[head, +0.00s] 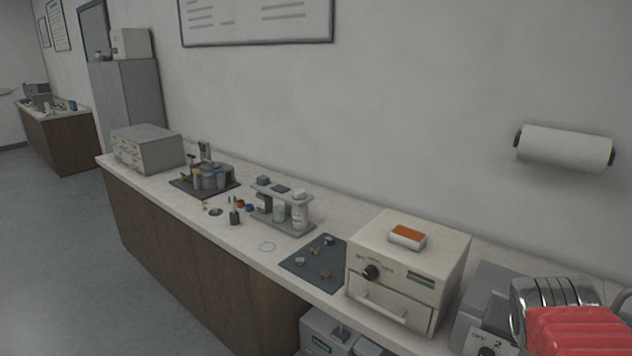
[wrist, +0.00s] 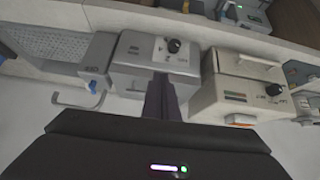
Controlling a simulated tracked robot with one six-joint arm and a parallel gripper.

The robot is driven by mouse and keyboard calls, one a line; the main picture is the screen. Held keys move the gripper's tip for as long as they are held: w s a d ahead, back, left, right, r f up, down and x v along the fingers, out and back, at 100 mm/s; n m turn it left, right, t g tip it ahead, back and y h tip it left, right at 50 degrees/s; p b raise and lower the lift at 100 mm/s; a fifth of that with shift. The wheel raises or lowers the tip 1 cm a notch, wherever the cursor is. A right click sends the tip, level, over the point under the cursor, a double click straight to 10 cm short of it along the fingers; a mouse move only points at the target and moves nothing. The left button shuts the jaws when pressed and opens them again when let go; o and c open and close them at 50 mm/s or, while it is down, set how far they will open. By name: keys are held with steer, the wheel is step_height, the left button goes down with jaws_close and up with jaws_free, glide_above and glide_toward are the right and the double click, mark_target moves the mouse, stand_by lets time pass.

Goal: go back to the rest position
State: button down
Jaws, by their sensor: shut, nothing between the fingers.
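My gripper (wrist: 160,80) shows in the wrist view as dark fingers pressed together, shut and empty. In that picture the fingertips lie over the grey machine with a black knob (wrist: 137,76). I cannot tell the distance between them. The same grey machine is partly visible at the lower right of the head view (head: 485,315). My gripper is not seen in the head view.
The cream box with a dial and drawer (head: 430,255) stands beside the grey machine. It carries an orange-topped block (head: 408,237). A dark mat (head: 315,262) holds small parts. A bottle rack (head: 282,210) stands farther left. A paper roll (head: 565,148) hangs on the wall.

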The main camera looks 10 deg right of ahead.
steer(key=s+a+n+y, duration=0.1)
steer(key=a+n, duration=0.3)
steer(key=a, duration=0.7)
steer(key=s+a+f+n+y, duration=0.1)
steer(key=a+n+y, duration=0.3)
steer(key=a, duration=0.8)
steer(key=shift+s+a+f+n+y, duration=0.3)
steer(key=shift+s+n, duration=0.1)
steer(key=shift+s, duration=0.3)
